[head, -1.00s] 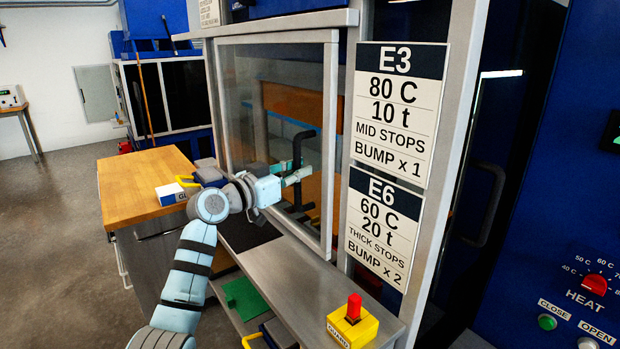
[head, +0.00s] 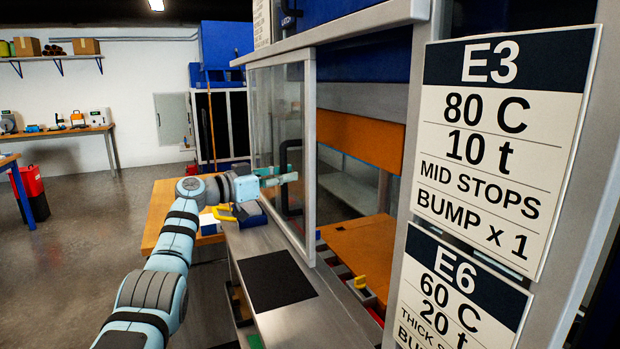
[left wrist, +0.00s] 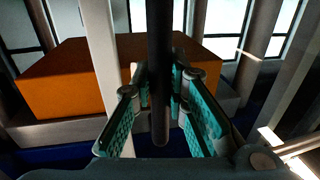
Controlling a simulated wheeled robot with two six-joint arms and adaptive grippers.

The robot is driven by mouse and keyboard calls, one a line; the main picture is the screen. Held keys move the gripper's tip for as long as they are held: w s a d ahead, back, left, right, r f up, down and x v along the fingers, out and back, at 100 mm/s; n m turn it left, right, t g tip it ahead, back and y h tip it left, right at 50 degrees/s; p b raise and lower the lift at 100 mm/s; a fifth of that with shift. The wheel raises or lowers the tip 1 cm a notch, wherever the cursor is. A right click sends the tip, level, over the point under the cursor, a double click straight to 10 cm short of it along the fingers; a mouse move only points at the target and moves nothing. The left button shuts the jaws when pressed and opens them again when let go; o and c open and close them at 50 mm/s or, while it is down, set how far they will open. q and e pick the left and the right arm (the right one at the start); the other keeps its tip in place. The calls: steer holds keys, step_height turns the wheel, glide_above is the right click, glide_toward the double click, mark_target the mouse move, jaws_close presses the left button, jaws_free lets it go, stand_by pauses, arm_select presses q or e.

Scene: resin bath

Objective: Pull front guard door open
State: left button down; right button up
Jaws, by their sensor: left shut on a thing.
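The front guard door (head: 308,130) is a clear panel in a pale metal frame. It stands slid toward the left, with a wide gap between its right edge and the post that carries the signs. Its black vertical handle (head: 284,152) is near that right edge. My left gripper (head: 290,178) is shut around the handle. In the left wrist view the dark handle bar (left wrist: 160,70) runs upright between the teal finger pads. My right gripper is not in view.
Through the gap show an orange block (head: 360,137) and a lower orange plate (head: 362,252). A grey ledge with a black mat (head: 275,282) runs in front of the door. A wooden table (head: 165,205) stands behind my left arm. Signs E3 (head: 500,140) and E6 (head: 460,295) hang at right.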

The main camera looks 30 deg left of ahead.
arm_select(q)
steer(key=shift+w+a, duration=0.3)
steer(key=shift+a, duration=0.1)
steer(key=c, duration=1.6)
jaws_free()
steer(key=shift+d, duration=0.1)
steer(key=shift+o, duration=0.2)
steer(key=shift+s, duration=0.1)
steer(key=v, duration=1.2)
